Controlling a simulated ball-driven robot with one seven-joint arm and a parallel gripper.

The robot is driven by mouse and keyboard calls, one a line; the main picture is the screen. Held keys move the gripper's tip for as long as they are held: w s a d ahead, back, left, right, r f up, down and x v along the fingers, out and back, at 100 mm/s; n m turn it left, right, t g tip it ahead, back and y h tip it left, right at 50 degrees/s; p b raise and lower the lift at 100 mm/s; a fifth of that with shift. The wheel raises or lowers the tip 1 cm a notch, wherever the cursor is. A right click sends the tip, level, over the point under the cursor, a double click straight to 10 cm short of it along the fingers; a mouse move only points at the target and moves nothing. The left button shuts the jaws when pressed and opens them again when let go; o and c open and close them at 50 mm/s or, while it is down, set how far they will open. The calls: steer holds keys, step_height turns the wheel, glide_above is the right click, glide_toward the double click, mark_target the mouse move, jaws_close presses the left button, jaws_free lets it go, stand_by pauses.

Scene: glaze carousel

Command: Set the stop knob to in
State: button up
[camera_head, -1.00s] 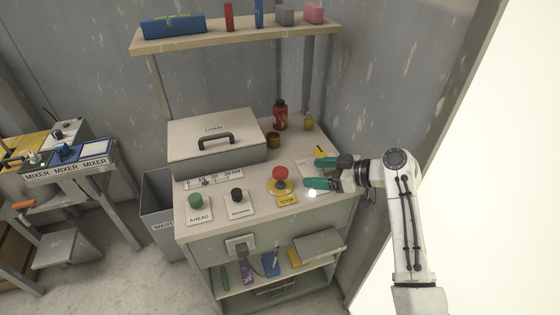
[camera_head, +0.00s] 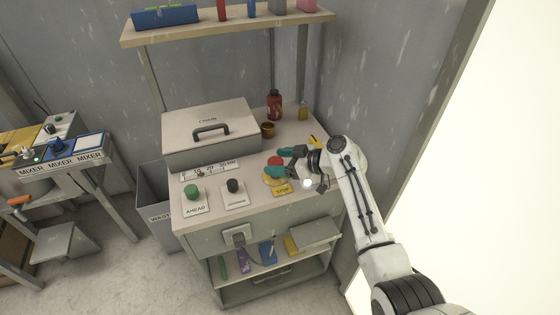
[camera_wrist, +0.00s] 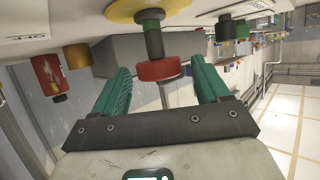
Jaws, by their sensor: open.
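The stop knob has a red cap (camera_wrist: 160,70) on a dark stem, standing out from a round yellow plate (camera_wrist: 150,9) in the wrist view. In the head view the red cap (camera_head: 274,161) shows at the cabinet top's right part, behind the yellow STOP label (camera_head: 281,189), partly hidden by my gripper. My gripper (camera_wrist: 160,64) is open, its green fingers on either side of the cap. A gap shows on each side in the wrist view, so neither finger appears to touch it.
Left of the knob are a black knob (camera_head: 233,186) and a green AHEAD knob (camera_head: 192,193). A grey lidded box (camera_head: 211,146) stands behind them. A brown cup (camera_head: 268,129), a red bottle (camera_head: 274,105) and a yellow bottle (camera_head: 303,111) stand at the back.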

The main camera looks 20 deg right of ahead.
steer(key=shift+c, duration=0.2)
jaws_close()
stand_by(0.5)
